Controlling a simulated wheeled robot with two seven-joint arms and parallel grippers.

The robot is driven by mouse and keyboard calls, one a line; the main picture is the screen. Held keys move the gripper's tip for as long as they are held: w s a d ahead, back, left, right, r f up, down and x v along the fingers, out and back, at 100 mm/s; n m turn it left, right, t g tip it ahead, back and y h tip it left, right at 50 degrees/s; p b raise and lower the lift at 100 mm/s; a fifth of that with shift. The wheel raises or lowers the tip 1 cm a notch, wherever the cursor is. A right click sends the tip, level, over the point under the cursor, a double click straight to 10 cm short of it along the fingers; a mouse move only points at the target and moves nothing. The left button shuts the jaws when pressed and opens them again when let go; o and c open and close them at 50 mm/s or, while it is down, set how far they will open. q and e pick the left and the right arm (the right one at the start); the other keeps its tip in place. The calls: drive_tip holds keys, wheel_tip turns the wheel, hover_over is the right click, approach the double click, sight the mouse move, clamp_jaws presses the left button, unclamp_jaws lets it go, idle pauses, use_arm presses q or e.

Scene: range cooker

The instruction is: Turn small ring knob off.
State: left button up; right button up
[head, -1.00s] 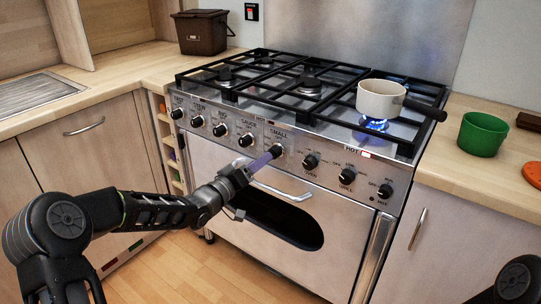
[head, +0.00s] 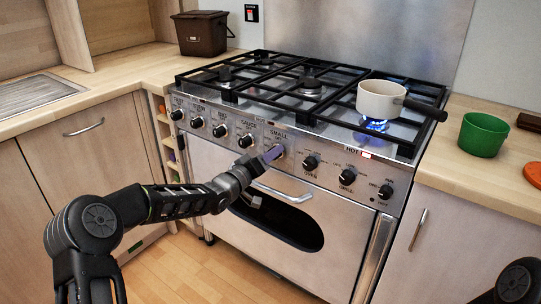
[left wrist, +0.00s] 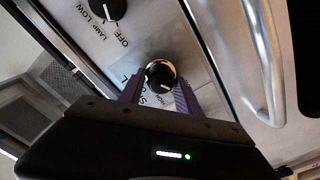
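The small ring knob (left wrist: 160,76), black with a silvery base, is on the cooker's front panel under the "SMALL" label. In the head view it is mostly hidden by my left gripper (head: 272,154). The left wrist view shows the two purple fingers (left wrist: 158,92) spread on either side of the knob, with a small gap visible, so the gripper looks open around it. I cannot tell the knob's exact setting. A blue flame (head: 376,125) burns under the cream saucepan (head: 380,103) at the right of the hob. My right gripper is out of view.
Other black knobs, such as the oven knob (head: 310,163) and the sauce knob (head: 245,141), flank the small knob. The oven door handle (head: 284,192) runs just below my gripper. A green pot (head: 482,135) stands on the right worktop.

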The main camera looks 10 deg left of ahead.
use_arm(q)
clamp_jaws()
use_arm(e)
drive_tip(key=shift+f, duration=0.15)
